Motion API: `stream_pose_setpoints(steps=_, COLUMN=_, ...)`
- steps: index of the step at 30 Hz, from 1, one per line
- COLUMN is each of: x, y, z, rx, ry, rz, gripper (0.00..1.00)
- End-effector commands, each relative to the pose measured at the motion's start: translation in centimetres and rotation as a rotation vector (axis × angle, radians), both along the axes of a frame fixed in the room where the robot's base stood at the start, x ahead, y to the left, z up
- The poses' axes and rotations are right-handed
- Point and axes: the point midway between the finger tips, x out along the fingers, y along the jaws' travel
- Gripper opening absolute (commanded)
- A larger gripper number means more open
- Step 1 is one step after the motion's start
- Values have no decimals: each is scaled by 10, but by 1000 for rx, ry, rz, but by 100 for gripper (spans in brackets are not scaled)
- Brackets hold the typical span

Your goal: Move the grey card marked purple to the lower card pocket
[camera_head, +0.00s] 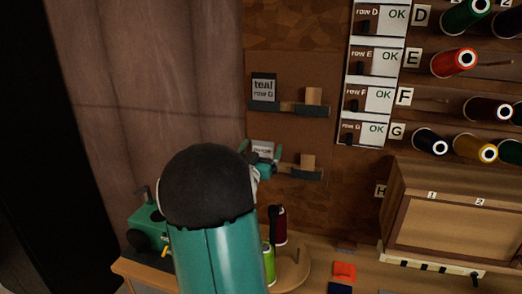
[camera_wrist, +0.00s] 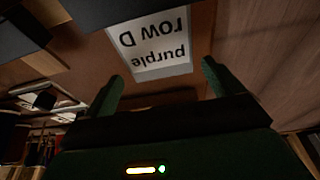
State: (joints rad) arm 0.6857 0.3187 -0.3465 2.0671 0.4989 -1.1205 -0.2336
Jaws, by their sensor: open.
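The grey card marked purple (camera_head: 263,147) stands at the lower card pocket (camera_head: 300,171) on the brown wall board, partly hidden by my gripper (camera_head: 262,165). In the wrist view the card (camera_wrist: 150,45) appears upside down and reads "purple row D". My gripper (camera_wrist: 163,76) is open, with one finger toward each side of the card's near edge. I see no finger closed on it. How deep the card sits in the pocket is hidden. The upper card pocket (camera_head: 300,108) holds a grey card marked teal, row G (camera_head: 264,88).
Wooden blocks sit at the right of both pockets. Thread spools (camera_head: 454,62) and white OK labels (camera_head: 380,97) fill the right wall.

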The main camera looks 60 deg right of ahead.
Motion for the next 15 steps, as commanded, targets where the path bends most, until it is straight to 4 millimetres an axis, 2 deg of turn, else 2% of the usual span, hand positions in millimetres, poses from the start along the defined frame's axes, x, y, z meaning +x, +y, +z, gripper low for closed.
stream_pose_setpoints(steps=5, x=0, y=6, z=-2, rx=0, ry=-1, rz=1, gripper=92)
stream_pose_setpoints(steps=8, x=-2, y=19, z=-5, rx=1, ry=-1, rz=2, gripper=92)
stream_pose_setpoints(steps=15, x=-8, y=68, z=-20, rx=2, ry=-1, rz=3, gripper=92)
